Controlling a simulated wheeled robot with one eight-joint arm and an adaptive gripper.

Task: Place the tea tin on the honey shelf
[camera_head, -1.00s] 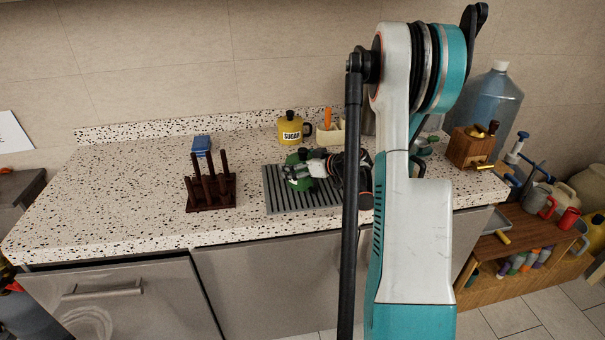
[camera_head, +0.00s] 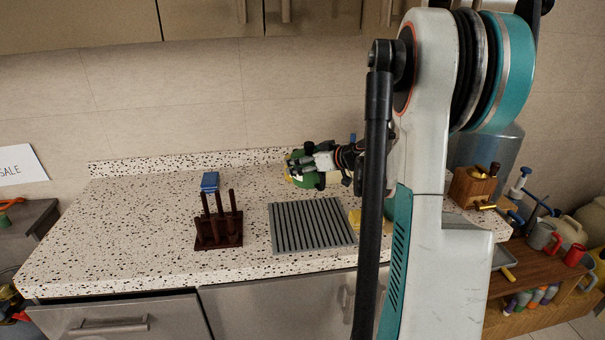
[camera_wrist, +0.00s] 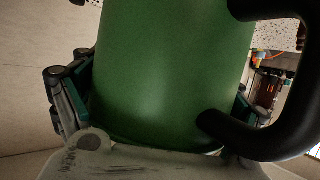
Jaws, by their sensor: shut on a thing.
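The tea tin appears as a green canister with a black handle; it fills the middle of the wrist view (camera_wrist: 165,75). In the head view the green tin (camera_head: 309,181) is mostly covered by my gripper (camera_head: 304,164). My gripper is shut on the tin's body, with a finger on each side in the wrist view. It holds the tin above the back of the counter, behind the grey ridged mat. No label is readable on the tin, and I cannot make out a shelf marked honey.
The speckled counter (camera_head: 130,230) has free room at left. On it are a dark pegged rack (camera_head: 218,230), a blue block (camera_head: 210,181), the grey ridged mat (camera_head: 300,222) and a yellow item (camera_head: 355,218). Wall cabinets (camera_head: 210,15) hang above. A wooden shelf unit (camera_head: 535,255) with mugs stands right.

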